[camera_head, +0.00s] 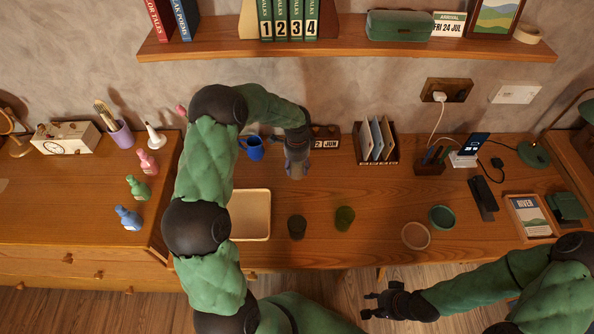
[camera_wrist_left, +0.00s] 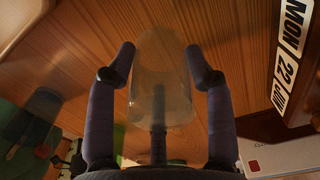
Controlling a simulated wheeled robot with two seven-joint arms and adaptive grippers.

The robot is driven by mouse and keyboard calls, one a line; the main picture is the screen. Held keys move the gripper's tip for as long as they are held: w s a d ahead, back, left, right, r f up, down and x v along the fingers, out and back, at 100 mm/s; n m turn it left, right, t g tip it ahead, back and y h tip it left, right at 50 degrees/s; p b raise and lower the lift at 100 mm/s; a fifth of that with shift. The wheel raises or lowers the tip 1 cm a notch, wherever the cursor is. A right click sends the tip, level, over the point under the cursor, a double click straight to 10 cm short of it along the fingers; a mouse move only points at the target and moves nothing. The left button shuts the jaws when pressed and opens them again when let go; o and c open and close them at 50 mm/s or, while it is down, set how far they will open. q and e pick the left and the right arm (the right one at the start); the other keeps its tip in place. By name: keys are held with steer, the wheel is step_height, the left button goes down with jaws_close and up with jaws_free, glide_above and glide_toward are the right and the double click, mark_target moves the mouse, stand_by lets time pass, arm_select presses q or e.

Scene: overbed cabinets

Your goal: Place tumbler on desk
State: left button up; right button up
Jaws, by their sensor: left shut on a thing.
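A clear, see-through tumbler (camera_wrist_left: 163,85) stands out between the two fingers in the left wrist view. My left gripper (camera_wrist_left: 166,62) is shut on it, one finger along each side. In the head view my left gripper (camera_head: 296,168) points down over the back middle of the desk (camera_head: 380,190), right of the blue mug; the tumbler is hard to make out there. I cannot tell whether the tumbler's base touches the desk. My right gripper (camera_head: 367,304) is empty in front of the desk's front edge, its fingers apart.
A blue mug (camera_head: 254,149) and a date block (camera_head: 326,138) flank the left gripper. A letter rack (camera_head: 376,142) is to the right. The desk between rack and cups is clear.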

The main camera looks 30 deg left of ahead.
arm_select(q)
steer(key=shift+f, duration=0.9)
steer(key=shift+f+b, duration=0.2)
steer(key=shift+b, duration=0.1)
steer(key=o, duration=1.2)
step_height(320, 180, up, 12)
steer(key=p, duration=0.3)
steer(key=shift+r+p, duration=0.2)
steer(key=shift+p, duration=0.15)
